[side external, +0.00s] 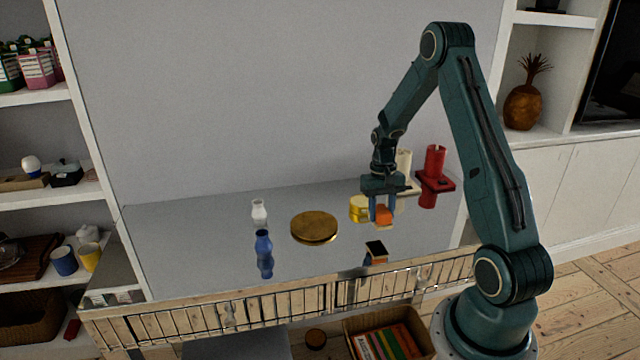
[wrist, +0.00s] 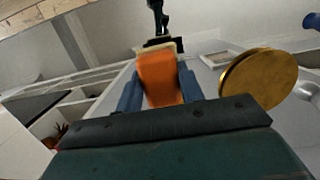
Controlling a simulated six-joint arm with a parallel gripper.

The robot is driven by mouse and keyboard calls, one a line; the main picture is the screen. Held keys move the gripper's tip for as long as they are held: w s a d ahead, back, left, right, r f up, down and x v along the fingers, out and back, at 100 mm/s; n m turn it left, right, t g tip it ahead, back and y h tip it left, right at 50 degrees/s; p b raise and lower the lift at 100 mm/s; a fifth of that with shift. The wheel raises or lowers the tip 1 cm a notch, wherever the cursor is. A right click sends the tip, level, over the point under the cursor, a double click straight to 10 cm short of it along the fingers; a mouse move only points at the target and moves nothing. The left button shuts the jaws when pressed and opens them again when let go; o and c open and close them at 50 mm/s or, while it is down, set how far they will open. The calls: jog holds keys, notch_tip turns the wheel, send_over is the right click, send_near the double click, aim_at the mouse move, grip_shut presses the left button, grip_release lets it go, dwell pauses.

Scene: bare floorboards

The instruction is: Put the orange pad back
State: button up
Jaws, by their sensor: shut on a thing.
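The orange pad (side external: 383,216) is between the blue fingers of my gripper (side external: 382,212), which is shut on it. In the side view it is over the right part of the grey tabletop; I cannot tell whether it is clear of the surface. The wrist view shows the pad (wrist: 161,78) as a flat orange face with a pale far edge, between both fingers of my gripper (wrist: 160,90). A small dark-topped block with a tan side (side external: 376,250) stands in front of the gripper, near the table's front edge. Its lower part looks dark blue.
A yellow-gold round thing (side external: 358,209) is close left of the gripper. A gold disc (side external: 314,228) lies mid-table. White (side external: 258,213) and blue (side external: 264,254) vases stand left. A red stand (side external: 434,172) and cream one (side external: 404,168) are behind right.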

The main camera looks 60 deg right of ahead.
aim_at(380, 223)
jog(key=shift+f, duration=2.1)
jog(key=shift+f, duration=0.15)
jog(key=o, duration=0.9)
jog(key=shift+o, duration=0.2)
jog(key=r, duration=0.4)
jog(key=d+r, duration=0.1)
jog(key=r, duration=0.3)
jog(key=w+r, duration=0.1)
jog(key=r, duration=0.3)
jog(key=shift+w+d+r, duration=0.1)
jog(key=shift+d, duration=0.05)
